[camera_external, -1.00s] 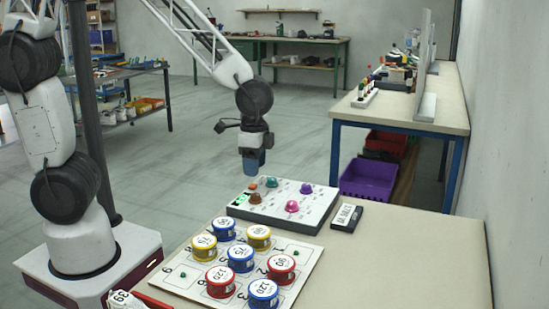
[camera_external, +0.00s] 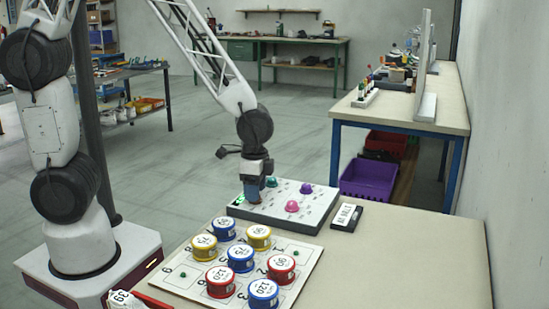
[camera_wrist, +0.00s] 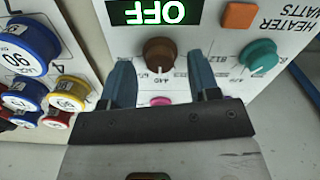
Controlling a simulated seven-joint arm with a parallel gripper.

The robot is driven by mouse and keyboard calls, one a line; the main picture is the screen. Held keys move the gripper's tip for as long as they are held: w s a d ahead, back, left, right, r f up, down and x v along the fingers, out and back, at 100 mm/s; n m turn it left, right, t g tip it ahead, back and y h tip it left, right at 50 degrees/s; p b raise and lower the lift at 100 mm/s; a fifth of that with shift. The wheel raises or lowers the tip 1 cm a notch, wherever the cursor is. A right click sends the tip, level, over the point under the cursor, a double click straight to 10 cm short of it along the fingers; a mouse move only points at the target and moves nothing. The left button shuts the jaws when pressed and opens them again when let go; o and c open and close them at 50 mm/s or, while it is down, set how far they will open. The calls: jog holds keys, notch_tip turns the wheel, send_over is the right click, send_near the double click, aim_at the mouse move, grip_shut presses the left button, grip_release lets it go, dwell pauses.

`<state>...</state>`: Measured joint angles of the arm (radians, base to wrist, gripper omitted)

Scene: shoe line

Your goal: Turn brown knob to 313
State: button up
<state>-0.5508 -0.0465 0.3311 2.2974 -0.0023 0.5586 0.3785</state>
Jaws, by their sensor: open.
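The brown knob (camera_wrist: 160,54) sits on the white control panel (camera_wrist: 110,31), under a green display (camera_wrist: 152,12) that reads OFF, upside down in the wrist view. A dial scale with printed numbers surrounds it; 440 is legible near it. My gripper (camera_wrist: 162,80) is open, with one blue finger on each side of the knob and a gap to it. In the external view my gripper (camera_external: 252,198) is low over the left part of the panel (camera_external: 305,222) and hides the brown knob.
An orange button (camera_wrist: 238,16) and a teal knob (camera_wrist: 258,56) are beside the brown knob. Purple (camera_external: 306,188) and pink (camera_external: 292,206) knobs are on the panel. A board (camera_external: 183,277) with several numbered tins stands in front. A black label block (camera_external: 346,217) lies to the right.

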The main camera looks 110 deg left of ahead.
jog(key=shift+f, duration=0.35)
jog(key=c, duration=0.9)
jog(key=shift+c, duration=0.2)
jog(key=shift+n, duration=0.3)
jog(key=n, duration=0.3)
jog(key=shift+n, duration=2.1)
